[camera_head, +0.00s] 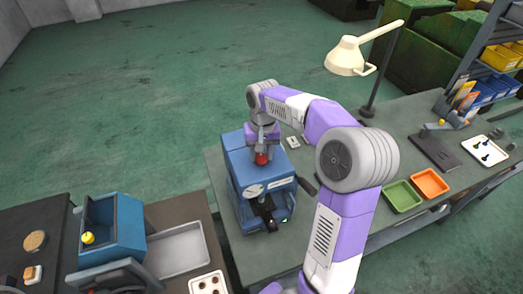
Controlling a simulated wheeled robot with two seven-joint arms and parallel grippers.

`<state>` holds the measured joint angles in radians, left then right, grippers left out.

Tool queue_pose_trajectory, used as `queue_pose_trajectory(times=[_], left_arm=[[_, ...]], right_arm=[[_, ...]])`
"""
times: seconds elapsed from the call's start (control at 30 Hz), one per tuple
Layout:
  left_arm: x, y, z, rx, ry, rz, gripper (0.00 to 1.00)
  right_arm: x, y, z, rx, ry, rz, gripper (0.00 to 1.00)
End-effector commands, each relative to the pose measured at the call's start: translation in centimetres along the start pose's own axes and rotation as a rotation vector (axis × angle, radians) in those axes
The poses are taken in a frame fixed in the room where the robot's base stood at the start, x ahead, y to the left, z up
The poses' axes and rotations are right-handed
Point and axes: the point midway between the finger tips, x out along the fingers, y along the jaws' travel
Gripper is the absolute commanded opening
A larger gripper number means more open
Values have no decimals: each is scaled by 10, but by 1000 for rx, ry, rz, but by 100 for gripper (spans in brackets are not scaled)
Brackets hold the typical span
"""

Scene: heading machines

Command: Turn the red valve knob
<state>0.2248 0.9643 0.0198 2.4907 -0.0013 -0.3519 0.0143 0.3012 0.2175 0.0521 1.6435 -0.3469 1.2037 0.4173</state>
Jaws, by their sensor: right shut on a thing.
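The red valve knob (262,158) sits on top of a blue machine (240,166) that stands on the grey-green bench. My right gripper (262,150) points straight down over the knob and is shut on it. The fingers hide the upper part of the knob. The right arm reaches in from the lower right and arches over to the machine. My left gripper is not in view.
A green tray (402,196) and an orange tray (431,183) lie right of my arm. A cream desk lamp (346,56) stands at the bench's back. Left is another bench with a metal tray (177,250) and a blue open box (118,222).

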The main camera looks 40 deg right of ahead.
Motion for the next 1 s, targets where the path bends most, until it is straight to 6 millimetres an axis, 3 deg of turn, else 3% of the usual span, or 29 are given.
queue_pose_trajectory(times=[0.77,0.8,0.97,1.0], left_arm=[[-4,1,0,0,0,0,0],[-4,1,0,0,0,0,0],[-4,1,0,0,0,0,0],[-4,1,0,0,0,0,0]], right_arm=[[-2,0,-1,-110,3,-2,11],[-2,0,-1,-110,4,-2,43],[-1,0,-1,-110,2,-1,67],[-1,0,-1,-109,1,-1,67]])
